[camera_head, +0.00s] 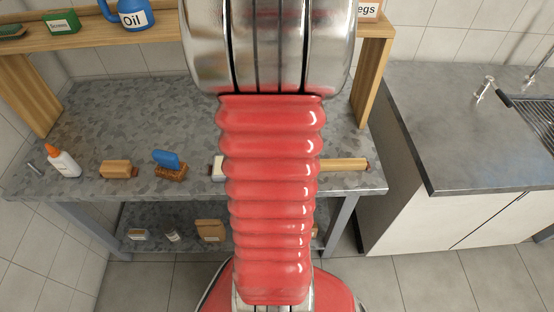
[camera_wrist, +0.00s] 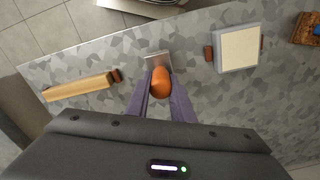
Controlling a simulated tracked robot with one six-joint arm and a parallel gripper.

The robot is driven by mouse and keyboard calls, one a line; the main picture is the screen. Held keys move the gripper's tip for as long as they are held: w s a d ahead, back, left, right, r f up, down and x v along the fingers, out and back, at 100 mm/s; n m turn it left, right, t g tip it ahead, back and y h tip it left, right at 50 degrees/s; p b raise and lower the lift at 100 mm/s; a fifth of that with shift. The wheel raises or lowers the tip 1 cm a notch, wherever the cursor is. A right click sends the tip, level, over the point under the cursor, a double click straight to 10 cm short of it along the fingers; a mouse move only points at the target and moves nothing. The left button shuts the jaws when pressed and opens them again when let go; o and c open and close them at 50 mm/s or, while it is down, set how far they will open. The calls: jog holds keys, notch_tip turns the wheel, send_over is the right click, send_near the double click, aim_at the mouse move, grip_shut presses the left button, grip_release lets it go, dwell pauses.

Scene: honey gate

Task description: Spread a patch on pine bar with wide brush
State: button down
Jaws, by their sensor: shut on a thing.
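The pine bar (camera_wrist: 80,87) is a long, pale yellow-brown bar lying on the bench at the left of the wrist view, with a dark red-brown piece at its right end. In the head view its end (camera_head: 345,164) shows right of my arm. My gripper (camera_wrist: 160,92) is shut on an orange-handled tool (camera_wrist: 161,82) with a flat grey end, apparently the wide brush. The tool is to the right of the bar in the wrist view, apart from it. In the head view my arm hides the gripper and the tool.
A cream-topped block (camera_wrist: 238,48) lies right of the tool. Farther left in the head view are a blue-topped brown item (camera_head: 168,160), a wooden block (camera_head: 117,169) and a white bottle (camera_head: 63,162). A shelf (camera_head: 90,33) spans the back. Bench around the tool looks clear.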

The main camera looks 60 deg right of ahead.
jog(key=shift+r, duration=0.1)
jog(key=shift+r, duration=3.45)
jog(key=shift+s, duration=0.2)
